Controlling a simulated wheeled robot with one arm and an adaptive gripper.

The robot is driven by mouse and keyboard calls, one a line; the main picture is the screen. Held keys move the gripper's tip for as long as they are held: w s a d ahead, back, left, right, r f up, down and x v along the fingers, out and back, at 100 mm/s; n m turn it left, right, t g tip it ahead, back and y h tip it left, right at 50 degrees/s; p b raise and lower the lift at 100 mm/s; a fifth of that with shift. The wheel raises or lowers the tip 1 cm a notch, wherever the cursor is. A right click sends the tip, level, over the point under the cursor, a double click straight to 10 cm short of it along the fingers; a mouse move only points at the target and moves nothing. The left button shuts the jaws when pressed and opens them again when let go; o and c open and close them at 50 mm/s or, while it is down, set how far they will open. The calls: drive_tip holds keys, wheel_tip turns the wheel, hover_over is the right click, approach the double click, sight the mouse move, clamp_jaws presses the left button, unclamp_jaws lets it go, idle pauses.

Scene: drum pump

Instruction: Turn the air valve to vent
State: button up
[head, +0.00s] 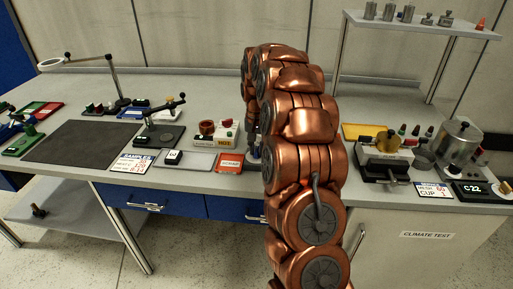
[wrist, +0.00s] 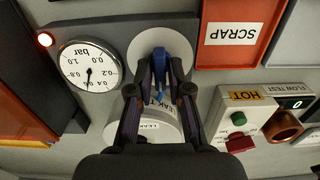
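The air valve shows in the wrist view as a blue handle (wrist: 159,66) on a round white disc (wrist: 150,40). My gripper (wrist: 161,72) is over it, with one finger on each side of the handle. The fingertips are close to the handle, but I cannot tell whether they press on it. The fingers hide part of the handle and disc. A round gauge marked bar (wrist: 89,66) is left of the valve, with a lit red lamp (wrist: 45,40) beside it.
A white part labelled LEAK (wrist: 150,127) lies just below the valve. An orange SCRAP tray (wrist: 274,35) is at upper right. The HOT unit (wrist: 247,99), with green and red buttons, stands close on the right.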

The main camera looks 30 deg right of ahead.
clamp_jaws()
drive_tip(key=shift+n, duration=0.3)
drive_tip(key=n+b, duration=0.2)
drive_tip(key=n, duration=0.1)
drive_tip(key=shift+f, duration=0.1)
drive_tip(key=n+b, duration=0.1)
drive_tip(key=n, duration=0.4)
drive_tip(key=shift+n, duration=0.3)
idle(0.4)
drive_tip(key=shift+o, duration=2.3)
unclamp_jaws()
drive_tip(key=shift+r, duration=0.2)
